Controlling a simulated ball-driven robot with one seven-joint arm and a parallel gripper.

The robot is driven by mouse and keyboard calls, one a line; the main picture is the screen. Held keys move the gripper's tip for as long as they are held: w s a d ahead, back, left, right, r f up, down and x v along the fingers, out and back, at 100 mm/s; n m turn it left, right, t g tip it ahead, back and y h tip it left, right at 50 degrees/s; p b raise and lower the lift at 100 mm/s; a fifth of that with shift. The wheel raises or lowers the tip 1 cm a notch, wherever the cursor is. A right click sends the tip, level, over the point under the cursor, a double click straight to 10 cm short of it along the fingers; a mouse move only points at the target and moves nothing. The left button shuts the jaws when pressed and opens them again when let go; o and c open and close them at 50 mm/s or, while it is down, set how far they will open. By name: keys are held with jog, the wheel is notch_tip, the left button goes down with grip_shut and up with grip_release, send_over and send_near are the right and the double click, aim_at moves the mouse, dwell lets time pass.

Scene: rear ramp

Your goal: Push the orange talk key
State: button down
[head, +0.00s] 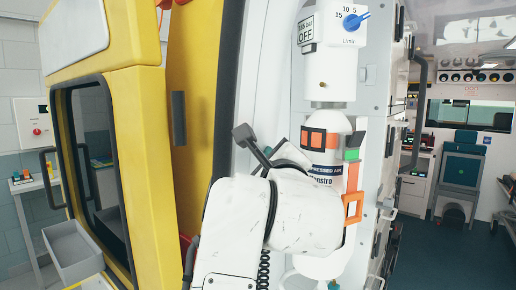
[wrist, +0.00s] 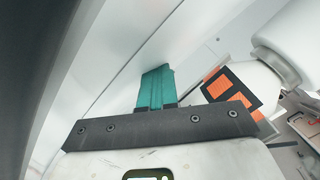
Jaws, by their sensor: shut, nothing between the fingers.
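I cannot pick out a clearly marked talk key in either view. Orange parts show on and beside the white air cylinder (head: 323,180): an orange-and-black square label (head: 318,139), which also shows in the wrist view (wrist: 228,88), and an orange frame (head: 352,208) at the cylinder's right side. My gripper's teal fingers (wrist: 156,88) are together and empty in the wrist view, in front of a pale panel and left of the label. In the head view my white arm crosses in front of the cylinder; the fingertips are not clearly visible there.
A yellow door (head: 130,150) with a dark window stands at the left, its dark edge near my arm. Behind it are a wall box with a red knob (head: 37,131) and a small table. A vehicle interior with a teal seat (head: 461,165) opens at the right.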

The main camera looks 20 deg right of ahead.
jog(key=shift+s+d, duration=0.3)
jog(key=shift+s, duration=0.2)
jog(key=s+d, duration=0.3)
jog(key=s, duration=0.2)
jog(key=shift+d, duration=0.25)
